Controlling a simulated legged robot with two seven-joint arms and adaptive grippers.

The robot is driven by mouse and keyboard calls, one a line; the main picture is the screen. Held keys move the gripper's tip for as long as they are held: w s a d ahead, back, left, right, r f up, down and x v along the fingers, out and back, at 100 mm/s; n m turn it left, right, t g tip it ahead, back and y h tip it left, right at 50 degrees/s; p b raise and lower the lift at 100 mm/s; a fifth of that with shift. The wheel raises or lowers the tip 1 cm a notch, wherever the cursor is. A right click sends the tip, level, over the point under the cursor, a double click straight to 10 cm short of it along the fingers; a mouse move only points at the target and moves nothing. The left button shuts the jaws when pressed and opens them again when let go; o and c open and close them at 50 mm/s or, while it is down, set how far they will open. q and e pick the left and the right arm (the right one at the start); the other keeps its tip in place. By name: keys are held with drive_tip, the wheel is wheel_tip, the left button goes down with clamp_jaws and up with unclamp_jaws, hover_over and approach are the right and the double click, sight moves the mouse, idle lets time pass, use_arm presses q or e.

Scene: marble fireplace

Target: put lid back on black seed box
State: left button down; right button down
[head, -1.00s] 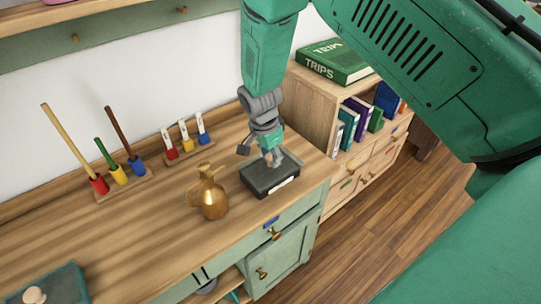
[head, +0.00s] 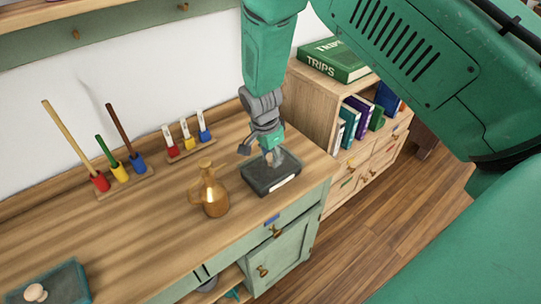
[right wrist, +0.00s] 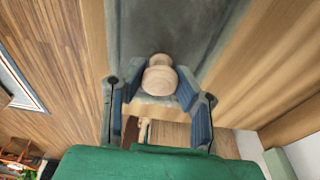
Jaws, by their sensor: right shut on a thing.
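The black seed box (head: 284,185) stands near the right end of the wooden desk top, with a pale label on its front. Its dark lid (head: 262,172) is at the top of the box; whether it sits fully flush is too small to tell. My right gripper (head: 270,156) is over the box, pointing down. In the right wrist view, a round wooden knob (right wrist: 160,78) on the dark lid surface (right wrist: 165,30) is between the two blue-padded fingers (right wrist: 158,92), which are shut on it. My left gripper is not in view.
Coloured holders with rods (head: 121,173) and a small rack (head: 187,141) stand along the wall. A teal box with a knob (head: 65,282) is at bottom left. A bookshelf (head: 312,95) is at right.

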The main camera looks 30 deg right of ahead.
drive_tip(key=c, duration=0.7)
unclamp_jaws()
drive_tip(key=shift+r, duration=0.15)
drive_tip(key=shift+r+p, duration=2.9)
drive_tip(key=shift+r, duration=0.5)
clamp_jaws()
drive_tip(key=shift+f, duration=0.25)
drive_tip(key=shift+f+b, duration=1.45)
drive_tip(key=shift+f, duration=0.8)
